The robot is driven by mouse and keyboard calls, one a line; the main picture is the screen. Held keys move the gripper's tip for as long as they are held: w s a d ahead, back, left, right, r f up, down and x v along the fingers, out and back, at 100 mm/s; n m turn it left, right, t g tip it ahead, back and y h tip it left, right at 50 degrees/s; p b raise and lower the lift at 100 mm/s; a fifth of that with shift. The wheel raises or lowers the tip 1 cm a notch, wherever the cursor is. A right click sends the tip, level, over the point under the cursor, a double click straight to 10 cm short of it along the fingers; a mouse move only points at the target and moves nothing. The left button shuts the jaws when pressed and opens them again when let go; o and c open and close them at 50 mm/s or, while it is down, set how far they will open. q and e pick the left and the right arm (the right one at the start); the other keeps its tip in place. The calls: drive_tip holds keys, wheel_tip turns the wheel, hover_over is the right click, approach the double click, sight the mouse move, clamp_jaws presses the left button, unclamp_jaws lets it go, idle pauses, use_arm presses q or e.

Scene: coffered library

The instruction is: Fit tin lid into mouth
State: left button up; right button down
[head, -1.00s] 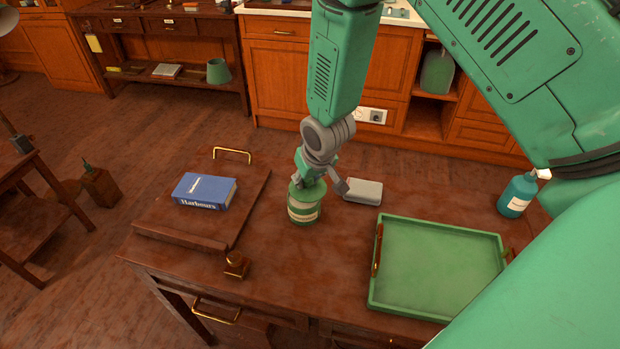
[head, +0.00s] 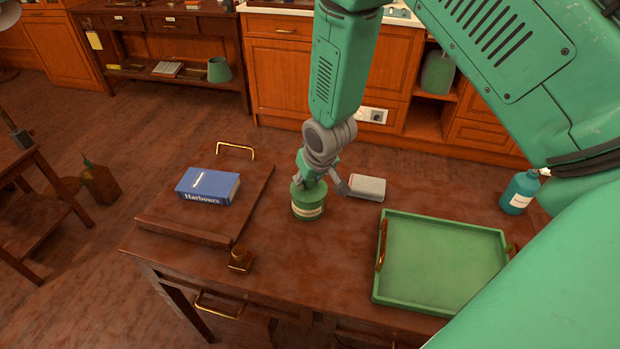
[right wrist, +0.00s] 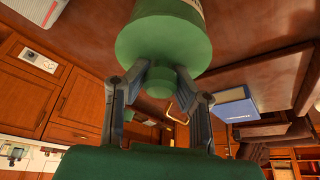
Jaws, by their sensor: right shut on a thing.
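The green tin (head: 308,212) with a cream label stands upright on the brown table, left of the green tray. The green lid (right wrist: 165,50) fills the top of the right wrist view, its stubby knob (right wrist: 178,84) between my fingers. My right gripper (head: 318,184) comes down from above and is shut on the lid at the top of the tin. Lid and tin look in line, but I cannot tell whether the lid is seated in the mouth; the rim is hidden. My left gripper is not in view.
A grey-white box (head: 367,187) lies close to the right of the tin. An empty green tray (head: 446,219) and a teal bottle (head: 519,192) are further right. A blue book (head: 208,186) lies on a board at left, with a small brass-brown object (head: 240,259) in front.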

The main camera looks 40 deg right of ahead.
drive_tip(key=c, duration=1.8)
unclamp_jaws()
drive_tip(key=shift+d+f, duration=0.2)
drive_tip(key=shift+f, duration=0.1)
drive_tip(key=o, duration=0.5)
drive_tip(key=shift+d, duration=0.3)
drive_tip(key=shift+s+d+f, duration=0.1)
drive_tip(key=shift+d+f, duration=0.1)
drive_tip(key=shift+d, duration=0.25)
drive_tip(key=shift+a+r, duration=0.2)
drive_tip(key=shift+a, duration=0.5)
drive_tip(key=shift+d+r, duration=0.2)
drive_tip(key=shift+r, duration=0.3)
drive_tip(key=v, duration=1)
drive_tip(key=shift+s+r, duration=0.2)
drive_tip(key=shift+r, duration=0.1)
